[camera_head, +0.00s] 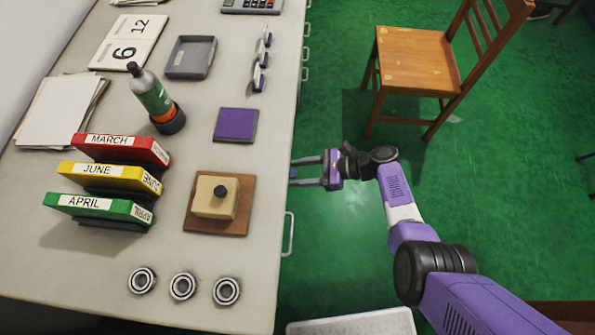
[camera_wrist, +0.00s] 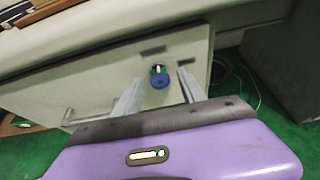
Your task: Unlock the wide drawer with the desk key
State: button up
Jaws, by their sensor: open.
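The desk key (camera_wrist: 159,84) shows in the wrist view as a blue round head against the pale desk front (camera_wrist: 95,85), at what looks like the lock. I cannot tell how far it is inserted or how it is turned. My gripper (camera_head: 292,171) is open and empty at the desk's right edge in the head view. In the wrist view its two grey fingers point at the desk front, one on each side of the key head, with no visible contact. I cannot tell which panel is the wide drawer.
A drawer handle (camera_head: 289,234) sticks out of the desk side near my gripper. The desk top (camera_head: 205,265) holds bearing rings (camera_head: 183,286), a wooden stamp block (camera_head: 215,197), a purple pad (camera_head: 236,125) and month boxes. A wooden chair (camera_head: 415,60) stands on the green floor behind.

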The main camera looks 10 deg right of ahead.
jog(key=v, duration=0.7)
jog(key=shift+d+p, duration=0.15)
jog(key=shift+p, duration=0.2)
